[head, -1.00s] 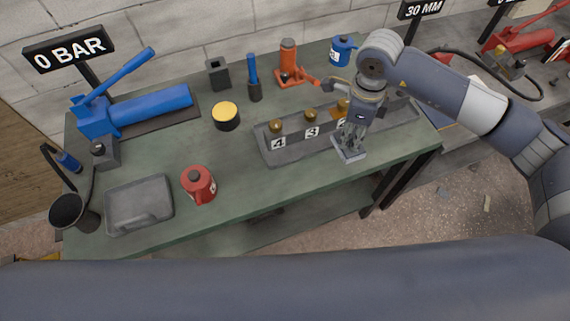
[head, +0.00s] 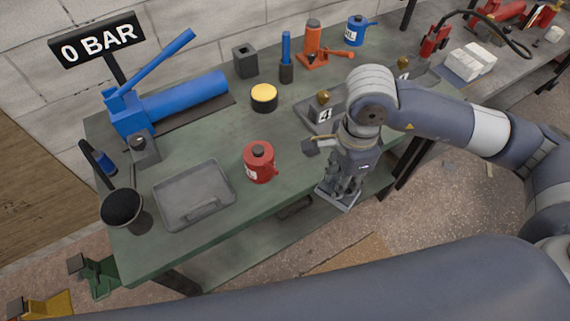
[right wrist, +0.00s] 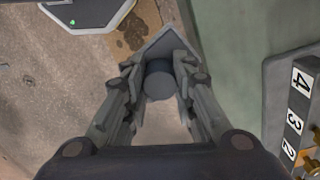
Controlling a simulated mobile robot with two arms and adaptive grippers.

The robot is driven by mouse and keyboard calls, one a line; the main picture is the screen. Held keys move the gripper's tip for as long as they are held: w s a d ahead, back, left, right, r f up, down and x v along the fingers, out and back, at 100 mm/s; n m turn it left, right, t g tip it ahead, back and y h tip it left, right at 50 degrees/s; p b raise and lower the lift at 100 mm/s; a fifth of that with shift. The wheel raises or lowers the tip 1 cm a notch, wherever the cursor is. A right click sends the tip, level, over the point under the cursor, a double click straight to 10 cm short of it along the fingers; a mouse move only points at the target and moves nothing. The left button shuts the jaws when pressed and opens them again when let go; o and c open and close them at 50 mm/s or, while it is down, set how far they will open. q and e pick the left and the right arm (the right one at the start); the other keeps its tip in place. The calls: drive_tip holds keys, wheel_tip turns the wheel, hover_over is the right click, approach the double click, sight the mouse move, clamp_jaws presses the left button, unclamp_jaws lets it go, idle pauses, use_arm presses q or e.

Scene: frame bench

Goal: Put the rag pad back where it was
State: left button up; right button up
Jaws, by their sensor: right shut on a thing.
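My right gripper (head: 345,185) is shut on a grey flat pad with a round knob, which appears to be the rag pad (right wrist: 158,82). In the right wrist view the knob sits between the fingers (right wrist: 158,95) and the pad's flat corner shows beyond it. In the head view the gripper hangs over the bench's front edge, right of the red canister, with the pad's pale edge low under the fingers. The pad is apart from the bench top as far as I can see. My left gripper is not in view.
The green bench (head: 225,155) holds a grey tray (head: 193,194), a red canister (head: 259,163), a yellow-topped tin (head: 264,97), a blue pump (head: 175,100), a black cup (head: 122,208) and a numbered block rack (head: 308,113), partly hidden by my arm.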

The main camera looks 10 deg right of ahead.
drive_tip(key=shift+a, duration=0.2)
drive_tip(key=w+p, duration=0.1)
drive_tip(key=w, duration=0.3)
drive_tip(key=w+a+f+p, duration=0.1)
drive_tip(key=w, duration=0.4)
drive_tip(key=w+a+p, duration=0.1)
drive_tip(key=w+p, duration=0.1)
drive_tip(key=w, duration=0.3)
drive_tip(key=shift+w+a+f, duration=0.15)
drive_tip(key=shift+a+f, duration=0.05)
drive_tip(key=shift+a, duration=0.05)
drive_tip(key=shift+w+f, duration=0.1)
drive_tip(key=shift+w, duration=0.45)
wheel_tip(320, 180, down, 3)
drive_tip(key=shift+f+p, duration=0.15)
drive_tip(key=shift+p, duration=0.8)
drive_tip(key=shift+f+b, duration=0.3)
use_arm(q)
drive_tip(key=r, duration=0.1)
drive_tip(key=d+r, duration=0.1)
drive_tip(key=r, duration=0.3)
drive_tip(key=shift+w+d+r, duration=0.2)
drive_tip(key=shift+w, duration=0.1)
use_arm(e)
drive_tip(key=o, duration=1)
drive_tip(key=shift+o, duration=0.2)
drive_tip(key=shift+r, duration=0.1)
